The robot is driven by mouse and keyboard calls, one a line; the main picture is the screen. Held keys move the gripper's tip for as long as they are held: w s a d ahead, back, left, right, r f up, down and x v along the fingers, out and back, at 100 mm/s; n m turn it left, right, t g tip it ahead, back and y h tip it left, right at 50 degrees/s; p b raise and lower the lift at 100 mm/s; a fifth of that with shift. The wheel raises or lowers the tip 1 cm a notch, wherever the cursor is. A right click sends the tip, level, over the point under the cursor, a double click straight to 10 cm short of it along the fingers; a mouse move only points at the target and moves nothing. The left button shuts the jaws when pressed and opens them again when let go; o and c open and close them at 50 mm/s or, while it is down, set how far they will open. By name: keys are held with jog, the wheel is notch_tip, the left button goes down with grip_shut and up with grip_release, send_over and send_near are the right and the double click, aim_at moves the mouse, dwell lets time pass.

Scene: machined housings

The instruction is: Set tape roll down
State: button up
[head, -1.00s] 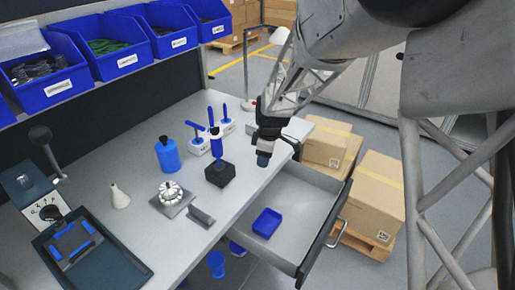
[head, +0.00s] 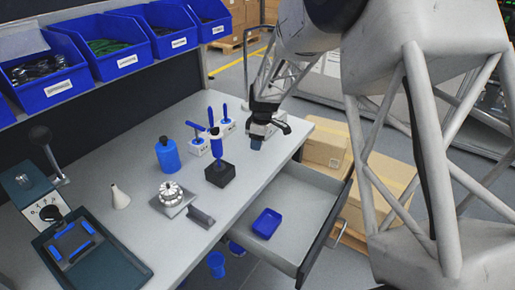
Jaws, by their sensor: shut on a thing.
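My gripper (head: 259,131) is near the right edge of the workbench, right of the black block with the blue-handled tool. It points down and is shut on a small blue-grey piece, the tape roll (head: 257,143). Only a little of the roll shows below the fingers, and its ring shape cannot be made out. Whether it touches the bench top cannot be told from this view.
The workbench (head: 240,185) holds a black block (head: 220,174), a blue bottle (head: 168,155), a round metal chuck (head: 171,192) and a white cone (head: 120,198). An open drawer (head: 300,205) with a blue tray (head: 267,223) juts out at front right. Blue bins line the back.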

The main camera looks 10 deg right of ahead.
aim_at(256, 155)
jog(key=shift+f, duration=0.1)
jog(key=shift+f, duration=1.65)
jog(key=shift+f, duration=0.15)
jog(key=o, duration=0.9)
jog(key=r, duration=0.4)
jog(key=d+r, duration=0.1)
jog(key=r, duration=0.7)
jog(key=shift+s+d, duration=0.15)
jog(key=shift+s, duration=0.15)
jog(key=shift+r, duration=0.15)
